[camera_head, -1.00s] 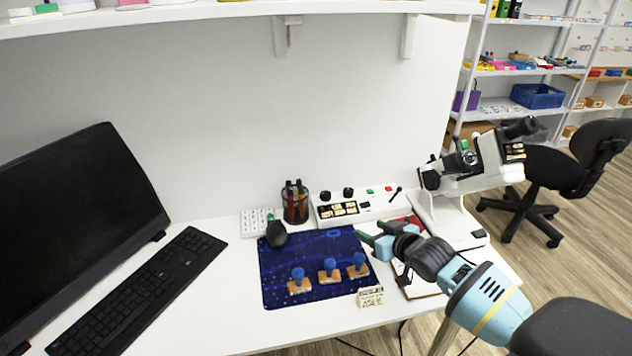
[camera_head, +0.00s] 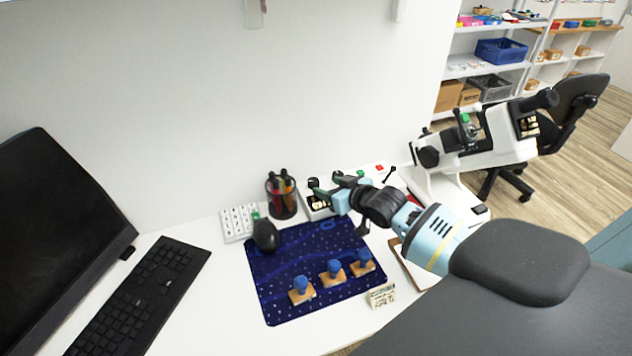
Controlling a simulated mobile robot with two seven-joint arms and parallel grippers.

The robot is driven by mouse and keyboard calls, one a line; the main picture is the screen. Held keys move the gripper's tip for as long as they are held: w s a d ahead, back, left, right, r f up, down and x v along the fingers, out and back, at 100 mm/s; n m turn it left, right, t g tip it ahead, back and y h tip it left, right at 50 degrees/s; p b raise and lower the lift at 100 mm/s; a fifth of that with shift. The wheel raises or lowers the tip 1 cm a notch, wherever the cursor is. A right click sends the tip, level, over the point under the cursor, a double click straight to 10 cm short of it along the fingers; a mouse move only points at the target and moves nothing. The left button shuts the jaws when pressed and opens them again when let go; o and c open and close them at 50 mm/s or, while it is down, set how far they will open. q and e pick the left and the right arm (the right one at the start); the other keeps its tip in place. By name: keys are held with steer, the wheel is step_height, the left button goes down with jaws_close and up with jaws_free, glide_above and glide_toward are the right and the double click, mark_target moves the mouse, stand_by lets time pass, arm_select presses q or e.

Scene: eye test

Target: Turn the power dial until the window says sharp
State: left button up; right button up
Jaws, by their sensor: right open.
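The white lens-measuring instrument (camera_head: 490,145) stands tilted at the right end of the desk. A round black dial (camera_head: 428,157) is on its left side. A dark window (camera_head: 528,126) with pale lettering is near its eyepiece; the lettering is too small to read. My left gripper is not in view.
A blue mat (camera_head: 285,264) holds several wooden blocks with blue knobs. A pen cup (camera_head: 283,197), a black mouse (camera_head: 265,236) and a white keypad (camera_head: 238,222) stand near the box. A small sign (camera_head: 381,296) is at the front. A keyboard (camera_head: 140,300) lies left.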

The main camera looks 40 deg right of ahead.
mark_target(315, 181)
steer(key=x, duration=0.5)
steer(key=shift+s+f+b, duration=0.1)
steer(key=shift+b, duration=0.3)
steer(key=shift+x, duration=0.8)
steer(key=shift+c, duration=0.4)
